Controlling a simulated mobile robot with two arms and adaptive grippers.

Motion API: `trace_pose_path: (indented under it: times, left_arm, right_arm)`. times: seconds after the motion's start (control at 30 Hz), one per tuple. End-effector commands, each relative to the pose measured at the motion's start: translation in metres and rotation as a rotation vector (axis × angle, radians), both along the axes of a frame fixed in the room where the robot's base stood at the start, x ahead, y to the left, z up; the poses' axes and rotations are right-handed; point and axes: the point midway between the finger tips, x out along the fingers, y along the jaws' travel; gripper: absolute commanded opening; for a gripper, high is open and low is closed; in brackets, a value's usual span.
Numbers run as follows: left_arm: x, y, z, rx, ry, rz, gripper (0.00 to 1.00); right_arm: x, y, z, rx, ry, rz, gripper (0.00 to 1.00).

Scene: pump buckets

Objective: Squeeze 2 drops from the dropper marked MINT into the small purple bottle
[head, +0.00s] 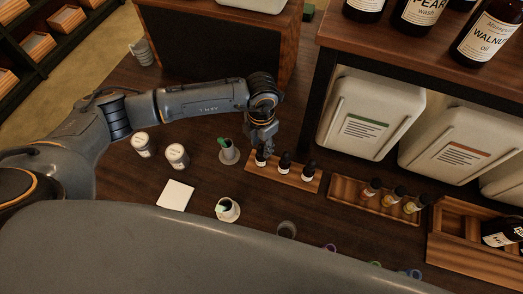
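My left gripper (263,146) points down at the leftmost dark dropper (261,159) in a wooden rack (291,181). Its fingertips are at the dropper's top, and I cannot tell whether they close on it. A middle dropper (284,164) and a right dropper (308,171) stand upright in the same rack. Their white labels are too small to read, so I cannot tell which is MINT. A small round purple rim (330,247), likely the small purple bottle, shows at the front, partly hidden by my body. My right gripper is not in view.
A second rack (346,188) holds amber and yellow droppers. Cups (228,209) and (229,152), white-labelled jars (177,156) and a white card (175,195) stand or lie left of the first rack. Green (375,264) and blue (412,273) rims are near the purple one. A shelf with white containers (371,116) bounds the right.

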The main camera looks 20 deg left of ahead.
Motion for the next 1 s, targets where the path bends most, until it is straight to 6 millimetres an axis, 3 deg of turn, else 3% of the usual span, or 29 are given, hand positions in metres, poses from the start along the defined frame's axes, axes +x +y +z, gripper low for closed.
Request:
trace_pose_path:
  times: [0.27,0.57,1.0]
  left_arm:
    - [0.000,0.000,0.000,0.000,0.000,0.000,0.13]
    - [0.000,0.000,0.004,-0.001,-0.001,0.000,0.13]
    - [0.000,0.000,0.030,0.000,0.000,0.000,0.13]
  right_arm:
    - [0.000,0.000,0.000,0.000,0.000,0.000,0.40]
    - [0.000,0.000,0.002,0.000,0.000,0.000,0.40]
    - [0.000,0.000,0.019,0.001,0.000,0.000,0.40]
